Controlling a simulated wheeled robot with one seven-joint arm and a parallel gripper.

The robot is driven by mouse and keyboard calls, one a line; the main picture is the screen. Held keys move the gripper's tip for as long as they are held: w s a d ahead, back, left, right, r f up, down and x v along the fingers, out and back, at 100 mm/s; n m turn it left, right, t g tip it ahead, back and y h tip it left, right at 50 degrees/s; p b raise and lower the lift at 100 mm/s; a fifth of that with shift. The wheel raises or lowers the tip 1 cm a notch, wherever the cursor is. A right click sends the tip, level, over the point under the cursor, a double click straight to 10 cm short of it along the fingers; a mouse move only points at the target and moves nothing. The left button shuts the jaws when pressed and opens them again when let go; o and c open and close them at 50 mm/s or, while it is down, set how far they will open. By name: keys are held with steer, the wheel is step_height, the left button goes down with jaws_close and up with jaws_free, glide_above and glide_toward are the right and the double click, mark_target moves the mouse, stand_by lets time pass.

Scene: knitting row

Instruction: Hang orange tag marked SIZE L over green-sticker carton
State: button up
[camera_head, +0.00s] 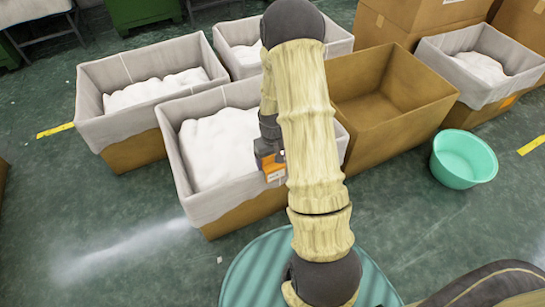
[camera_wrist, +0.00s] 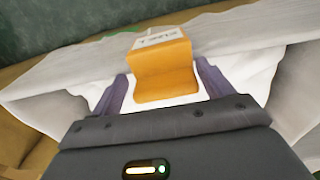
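The orange tag (camera_wrist: 165,70) is a bent piece with a white label bearing dark print, too blurred to read surely. It sits at the liner-covered near rim of the front carton (camera_head: 240,212); it also shows in the head view (camera_head: 271,163). My gripper (camera_wrist: 162,68) is at this rim, one finger on each side of the tag. The fingertips are very close to its sides; whether they press on it I cannot tell. A small green patch (camera_wrist: 122,35) shows at the rim, left of the tag in the wrist view. My arm hides part of the front carton.
More lined cartons with white filling stand at the back left (camera_head: 135,150), behind (camera_head: 240,70) and far right (camera_head: 480,105). An empty brown carton (camera_head: 390,150) is right of the front carton. A mint tub (camera_head: 463,160) stands on the floor. The floor at left is clear.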

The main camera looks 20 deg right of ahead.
steer(key=shift+s+a+f, duration=0.15)
steer(key=shift+a+f, duration=0.15)
steer(key=shift+f, duration=0.25)
steer(key=shift+s+a+f, duration=0.1)
steer(key=shift+a+f, duration=0.2)
steer(key=shift+f, duration=0.2)
steer(key=shift+r+p, duration=0.5)
steer(key=shift+r, duration=0.1)
step_height(320, 180, up, 18)
steer(key=p, duration=0.8)
steer(key=shift+d+r, duration=0.15)
steer(key=shift+d, duration=0.25)
steer(key=s+a+r+t+p, duration=0.1)
steer(key=s+a+r+t, duration=0.1)
steer(key=s+a+r, duration=0.9)
steer(key=w+p+v, duration=0.2)
steer(key=p+v, duration=1)
steer(key=w+d+r+p+v, duration=0.1)
steer(key=w+p+v, duration=0.2)
steer(key=p+v, duration=0.9)
steer(key=w+d+p+v, duration=0.1)
steer(key=w+p+v, duration=0.1)
steer(key=p+v, duration=1)
steer(key=shift+w+r+p, duration=0.3)
steer(key=shift+r+p, duration=0.25)
